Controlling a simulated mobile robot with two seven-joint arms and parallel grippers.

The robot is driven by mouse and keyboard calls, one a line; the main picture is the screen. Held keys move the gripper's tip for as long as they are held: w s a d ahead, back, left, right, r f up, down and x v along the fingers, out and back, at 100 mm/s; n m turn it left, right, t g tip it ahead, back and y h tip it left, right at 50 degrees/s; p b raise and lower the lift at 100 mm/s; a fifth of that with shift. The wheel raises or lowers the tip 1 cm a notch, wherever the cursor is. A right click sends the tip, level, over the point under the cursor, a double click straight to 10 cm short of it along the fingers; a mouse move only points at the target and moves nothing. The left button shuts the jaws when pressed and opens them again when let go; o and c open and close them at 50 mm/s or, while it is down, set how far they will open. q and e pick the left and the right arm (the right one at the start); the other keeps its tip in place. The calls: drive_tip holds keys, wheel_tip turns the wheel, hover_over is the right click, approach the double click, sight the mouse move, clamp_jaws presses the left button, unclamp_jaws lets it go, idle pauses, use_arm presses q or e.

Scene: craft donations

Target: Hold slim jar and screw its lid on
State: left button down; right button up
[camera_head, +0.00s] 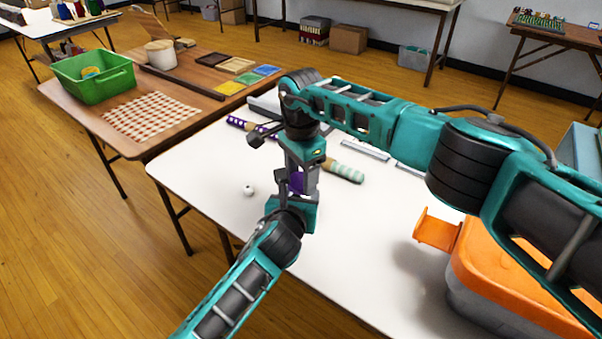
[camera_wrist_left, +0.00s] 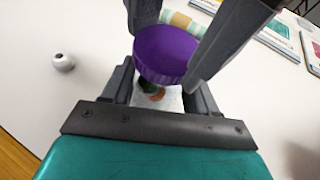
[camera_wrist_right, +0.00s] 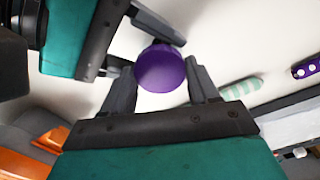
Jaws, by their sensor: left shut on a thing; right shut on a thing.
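The purple round lid (camera_head: 296,183) is between the two grippers above the white table. It also shows in the left wrist view (camera_wrist_left: 166,55) and in the right wrist view (camera_wrist_right: 160,68). My right gripper (camera_wrist_right: 163,80) points down and is shut on the lid. My left gripper (camera_wrist_left: 160,90) comes from the near side and is shut on the slim jar (camera_wrist_left: 160,99), a small part of which shows with a coloured picture on it. The lid sits at the jar's top; I cannot tell how far it is seated. Most of the jar is hidden by the lid and fingers.
A white ball with a dark spot (camera_head: 249,190) lies left on the white table (camera_head: 215,175). A pale green striped roll (camera_head: 346,173) and a purple dotted roll (camera_head: 250,127) lie behind the grippers. An orange-lidded grey bin (camera_head: 500,265) stands at the right.

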use_arm(q)
drive_tip(key=shift+f, duration=0.1)
use_arm(e)
drive_tip(key=shift+m, duration=0.6)
drive_tip(key=o, duration=1.2)
drive_tip(key=shift+c, duration=0.2)
drive_tip(key=shift+s, duration=0.1)
wheel_tip(320, 180, up, 4)
drive_tip(key=shift+r, duration=0.2)
drive_tip(key=shift+c, duration=0.4)
